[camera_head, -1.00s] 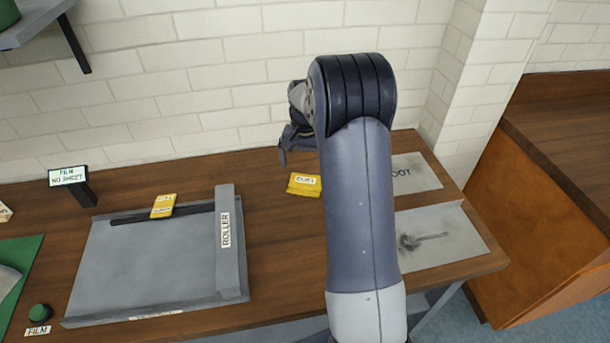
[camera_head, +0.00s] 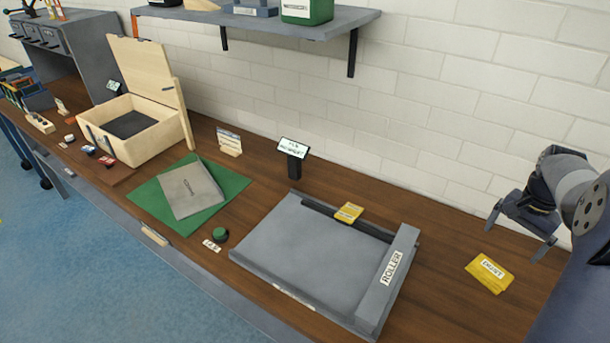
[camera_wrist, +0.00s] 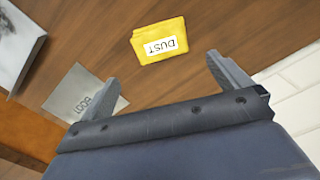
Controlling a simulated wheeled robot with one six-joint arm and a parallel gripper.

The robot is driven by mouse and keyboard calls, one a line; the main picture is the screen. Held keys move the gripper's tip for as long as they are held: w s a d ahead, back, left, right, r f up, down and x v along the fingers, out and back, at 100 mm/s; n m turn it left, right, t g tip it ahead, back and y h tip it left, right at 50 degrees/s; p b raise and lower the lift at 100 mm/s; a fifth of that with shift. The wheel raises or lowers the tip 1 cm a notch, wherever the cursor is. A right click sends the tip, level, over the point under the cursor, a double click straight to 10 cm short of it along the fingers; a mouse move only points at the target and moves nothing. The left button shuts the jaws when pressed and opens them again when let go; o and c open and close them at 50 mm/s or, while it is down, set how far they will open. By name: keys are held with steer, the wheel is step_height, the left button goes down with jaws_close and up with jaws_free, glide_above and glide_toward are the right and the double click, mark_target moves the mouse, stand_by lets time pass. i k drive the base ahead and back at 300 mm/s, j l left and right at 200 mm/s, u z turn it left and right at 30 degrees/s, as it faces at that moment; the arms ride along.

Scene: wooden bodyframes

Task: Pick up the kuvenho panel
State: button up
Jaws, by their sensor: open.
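A grey flat panel (camera_head: 190,188) with a small label lies on a green mat (camera_head: 235,187) on the bench in the head view. The label is too small to read, so I cannot tell for certain that this is the kuvenho panel. My gripper (camera_head: 515,240) is at the right of the head view, above the bench and far from the panel. It is open and empty, with its fingers apart in the wrist view (camera_wrist: 162,72). The panel does not show in the wrist view.
A yellow DUST cloth (camera_head: 490,272) lies near my gripper. A grey ROLLER tray (camera_head: 310,250) with another yellow piece (camera_head: 349,212) stands mid-bench. A black sign (camera_head: 294,160), green button (camera_head: 221,234) and open wooden box (camera_head: 165,140) stand around the mat. A shelf (camera_head: 330,25) overhangs.

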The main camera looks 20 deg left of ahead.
mark_target(189, 189)
steer(key=u, duration=1.8)
